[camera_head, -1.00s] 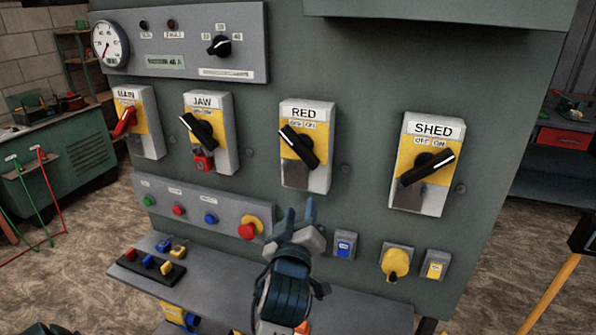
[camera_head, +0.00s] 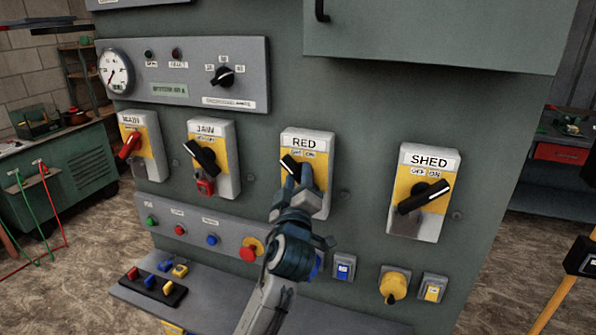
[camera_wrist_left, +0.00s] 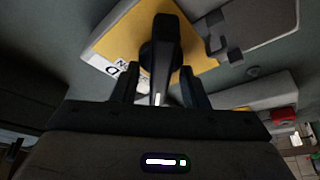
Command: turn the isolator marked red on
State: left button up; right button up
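The RED isolator (camera_head: 316,143) is a grey box with a yellow plate and a black rotary handle (camera_head: 289,164) in the middle of the panel. Its visible handle end points up-left, towards the OFF label; the rest is behind my left gripper. My left gripper (camera_head: 299,178) is at this handle. In the left wrist view the black handle (camera_wrist_left: 162,60) stands between the two fingers (camera_wrist_left: 160,88), with a gap on both sides, so the gripper is open around it. My right gripper is not in view.
The JAW isolator (camera_head: 222,135) with a red padlock (camera_head: 206,187) and the MAIN isolator (camera_head: 152,165) are to the left. The SHED isolator (camera_head: 435,162) is to the right. A button strip (camera_head: 190,213) and a shelf (camera_head: 215,305) lie below. A cabinet (camera_head: 430,35) juts out above.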

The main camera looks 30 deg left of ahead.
pick_arm(q)
jog(key=shift+w+a, duration=0.15)
jog(key=shift+w, duration=0.1)
grip_shut()
